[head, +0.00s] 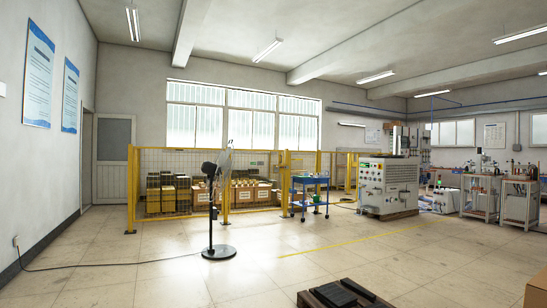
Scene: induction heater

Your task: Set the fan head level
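A black pedestal fan stands on the tiled floor left of centre, some way off. Its fan head (225,166) shows nearly edge-on, with the dark motor housing (209,170) on the left and the cage on the right. The cage leans a little off upright, its top further right than its bottom. A thin dark pole (211,225) runs down to a round black base (218,253). My gripper is not in view, and nothing touches the fan.
Yellow fencing (131,190) with stacked boxes stands behind the fan. A blue cart (310,190) and a grey machine cabinet (388,187) are to its right. A low wooden platform with dark bars (345,294) lies at the bottom edge. A cable (110,264) crosses the left floor. Open floor surrounds the fan's front.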

